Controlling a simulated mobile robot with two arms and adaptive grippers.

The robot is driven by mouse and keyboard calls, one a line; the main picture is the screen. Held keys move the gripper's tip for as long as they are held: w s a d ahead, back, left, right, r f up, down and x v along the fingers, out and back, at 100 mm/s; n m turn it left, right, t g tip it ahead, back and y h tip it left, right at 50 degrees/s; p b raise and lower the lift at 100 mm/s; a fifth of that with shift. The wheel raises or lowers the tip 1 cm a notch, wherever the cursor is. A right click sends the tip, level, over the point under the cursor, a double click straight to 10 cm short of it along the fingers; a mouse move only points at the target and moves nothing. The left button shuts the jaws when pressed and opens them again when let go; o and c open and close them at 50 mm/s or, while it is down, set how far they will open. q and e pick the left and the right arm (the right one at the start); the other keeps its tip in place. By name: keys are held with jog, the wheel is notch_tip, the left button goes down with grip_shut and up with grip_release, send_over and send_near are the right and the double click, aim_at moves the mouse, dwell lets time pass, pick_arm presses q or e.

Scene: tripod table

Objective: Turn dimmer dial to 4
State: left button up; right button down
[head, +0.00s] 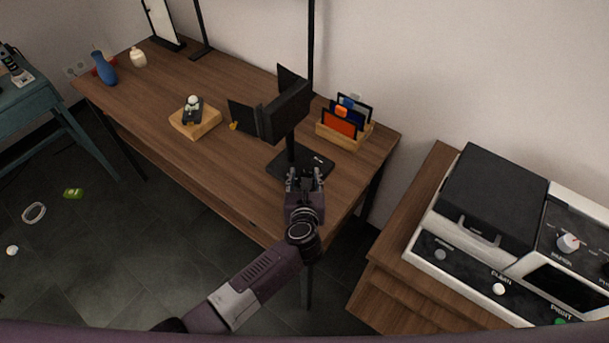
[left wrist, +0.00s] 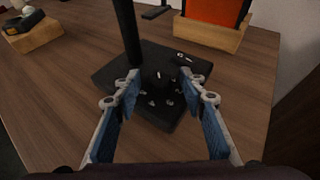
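A black lamp with barn-door flaps (head: 285,108) stands on the wooden table on a post. Its flat black base (head: 318,162) also shows in the left wrist view (left wrist: 112,76). On the base is a round black dimmer dial (left wrist: 158,77) with a short white pointer line, pointing roughly away from the gripper. Small pale marks lie around its near side, too small to read. My left gripper (head: 305,178) is over the near part of the base. In the left wrist view (left wrist: 159,86) its fingers are open, one on each side of the dial; contact cannot be told.
The table (head: 235,175) has a wooden holder with cards (head: 345,135) right of the lamp and a wooden block with a small item (head: 195,122) left of it. A printer-like machine (head: 465,205) stands on a right-hand cabinet.

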pick_arm(q)
grip_shut()
